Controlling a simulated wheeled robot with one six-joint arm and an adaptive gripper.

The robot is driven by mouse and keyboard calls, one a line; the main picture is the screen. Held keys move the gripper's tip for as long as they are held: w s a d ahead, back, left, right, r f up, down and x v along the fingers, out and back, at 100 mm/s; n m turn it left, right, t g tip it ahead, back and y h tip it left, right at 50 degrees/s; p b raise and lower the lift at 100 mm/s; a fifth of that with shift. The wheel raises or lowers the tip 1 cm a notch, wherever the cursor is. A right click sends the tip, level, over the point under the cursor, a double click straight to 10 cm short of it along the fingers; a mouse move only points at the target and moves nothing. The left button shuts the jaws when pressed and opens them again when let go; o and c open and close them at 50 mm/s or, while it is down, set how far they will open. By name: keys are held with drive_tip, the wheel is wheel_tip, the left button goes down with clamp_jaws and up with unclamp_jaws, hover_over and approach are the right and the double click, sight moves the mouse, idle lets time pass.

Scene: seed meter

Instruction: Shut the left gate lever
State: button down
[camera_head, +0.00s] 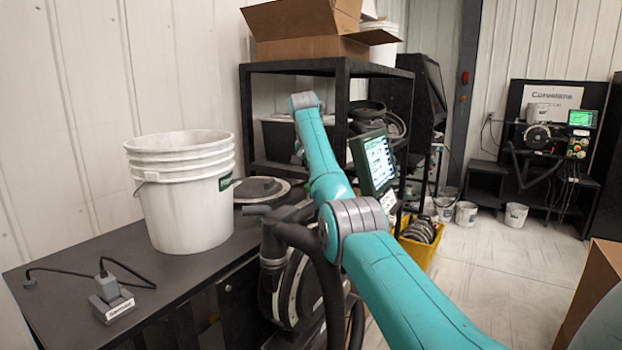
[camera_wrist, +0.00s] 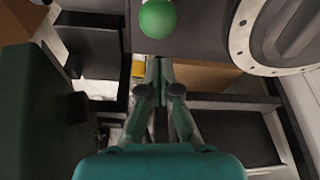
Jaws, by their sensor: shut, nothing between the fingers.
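In the wrist view, a round green knob (camera_wrist: 158,18) shows at the top centre against a dark grey panel. It may be the end of a gate lever, but I cannot tell whether it is the left one or how it is set. My gripper (camera_wrist: 159,64) is shut and empty, its fingertips just below the knob in the picture, with a small gap between them. The seed meter (camera_head: 292,290) stands at the bench's right end in the head view, partly behind my arm and a black hose. My gripper is hidden in that view.
A round plate with a pale bolted rim (camera_wrist: 243,40) lies right of my gripper. A dark green block (camera_wrist: 35,105) fills the wrist view's left side. White stacked buckets (camera_head: 185,195) stand on the black bench (camera_head: 130,265). A monitor (camera_head: 375,165) stands behind my arm.

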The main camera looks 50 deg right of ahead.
drive_tip(key=shift+s+a+f, duration=0.1)
drive_tip(key=shift+s+a, duration=0.05)
drive_tip(key=shift+a, duration=0.4)
drive_tip(key=shift+s+a+f, duration=0.1)
drive_tip(key=shift+s+a, duration=0.05)
drive_tip(key=shift+a, duration=0.4)
drive_tip(key=shift+w, duration=0.15)
